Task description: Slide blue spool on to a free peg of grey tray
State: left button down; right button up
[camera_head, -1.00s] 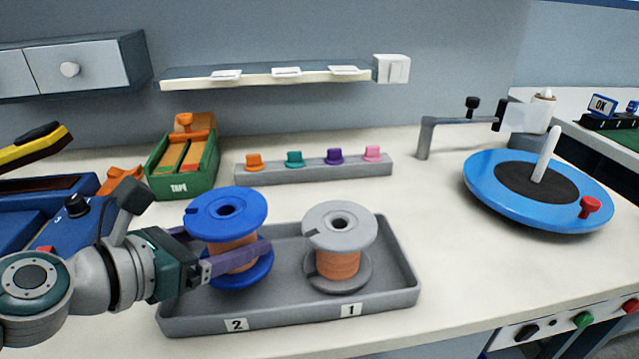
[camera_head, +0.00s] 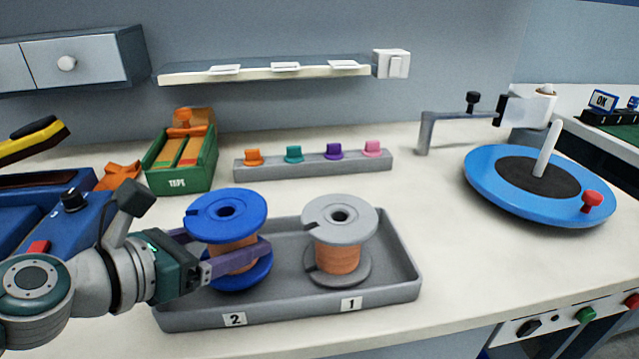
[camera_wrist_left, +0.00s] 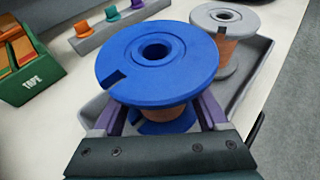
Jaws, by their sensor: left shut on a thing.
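The blue spool (camera_head: 226,215), wound with copper wire, stands upright over the left half of the grey tray (camera_head: 290,313), above the label 2. My left gripper (camera_head: 236,257) is shut on its wound middle, one finger on each side. The blue spool also fills the middle of the left wrist view (camera_wrist_left: 157,62). A grey spool (camera_head: 340,222) stands upright in the tray's right half, above the label 1. The peg under the blue spool is hidden, and I cannot tell whether the spool rests fully on the tray floor. My right gripper is not in view.
A green tape box (camera_head: 181,160) and a grey bar with several coloured knobs (camera_head: 313,164) stand behind the tray. A blue turntable (camera_head: 540,190) with a white post is at the right. A blue device (camera_head: 40,215) is at the left. The table between tray and turntable is clear.

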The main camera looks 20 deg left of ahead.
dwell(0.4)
pick_arm(q)
jog(key=shift+f+b, duration=1.2)
jog(key=shift+b, duration=0.05)
jog(key=shift+c, duration=0.2)
grip_release()
jog(key=shift+o, duration=0.2)
jog(key=shift+f, duration=0.15)
